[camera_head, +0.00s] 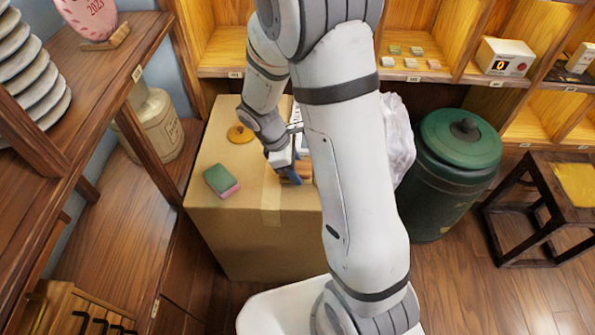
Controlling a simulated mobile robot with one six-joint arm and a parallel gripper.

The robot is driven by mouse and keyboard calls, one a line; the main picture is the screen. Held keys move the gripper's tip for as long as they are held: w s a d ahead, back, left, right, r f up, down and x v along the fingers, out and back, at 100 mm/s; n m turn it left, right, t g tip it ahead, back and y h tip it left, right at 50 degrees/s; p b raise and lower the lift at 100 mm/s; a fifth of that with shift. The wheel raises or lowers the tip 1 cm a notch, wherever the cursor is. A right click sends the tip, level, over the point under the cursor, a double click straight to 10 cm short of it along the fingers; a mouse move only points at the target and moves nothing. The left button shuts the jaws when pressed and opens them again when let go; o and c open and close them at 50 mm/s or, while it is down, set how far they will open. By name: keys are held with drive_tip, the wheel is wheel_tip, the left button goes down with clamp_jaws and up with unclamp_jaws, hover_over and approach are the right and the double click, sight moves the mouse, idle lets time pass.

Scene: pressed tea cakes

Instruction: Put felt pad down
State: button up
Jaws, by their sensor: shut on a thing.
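My gripper (283,160) is above the right part of a cardboard box's top (235,145), partly hidden by my own arm. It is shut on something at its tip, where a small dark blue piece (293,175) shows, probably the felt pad. A slatted wooden item (304,168) is right beside and behind the blue piece. I cannot tell whether the blue piece touches the wood or the box top.
A green and pink sponge (221,181) and an orange round disc (240,134) lie on the box to the left of my gripper. A green lidded bin (450,165) and a clear plastic bag (399,135) stand to the right. Box top between sponge and disc is bare.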

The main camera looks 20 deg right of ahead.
drive_tip(key=shift+f, duration=0.8)
drive_tip(key=shift+f, duration=0.15)
drive_tip(key=o, duration=0.9)
drive_tip(key=p+v, duration=0.2)
drive_tip(key=v, duration=1)
drive_tip(key=s+d+r+m+t+y, duration=0.1)
drive_tip(key=s+r+m, duration=0.2)
drive_tip(key=s+m, duration=0.1)
drive_tip(key=s+d+r+m+t+y, duration=0.1)
drive_tip(key=s+d+r+m, duration=0.1)
drive_tip(key=s+r+m, duration=0.2)
drive_tip(key=s+d+r+m+t+y, duration=0.1)
drive_tip(key=s+r+m+y, duration=0.1)
drive_tip(key=s+m, duration=0.4)
drive_tip(key=shift+s+d+r, duration=0.4)
drive_tip(key=shift+s+r, duration=0.15)
drive_tip(key=shift+r, duration=0.15)
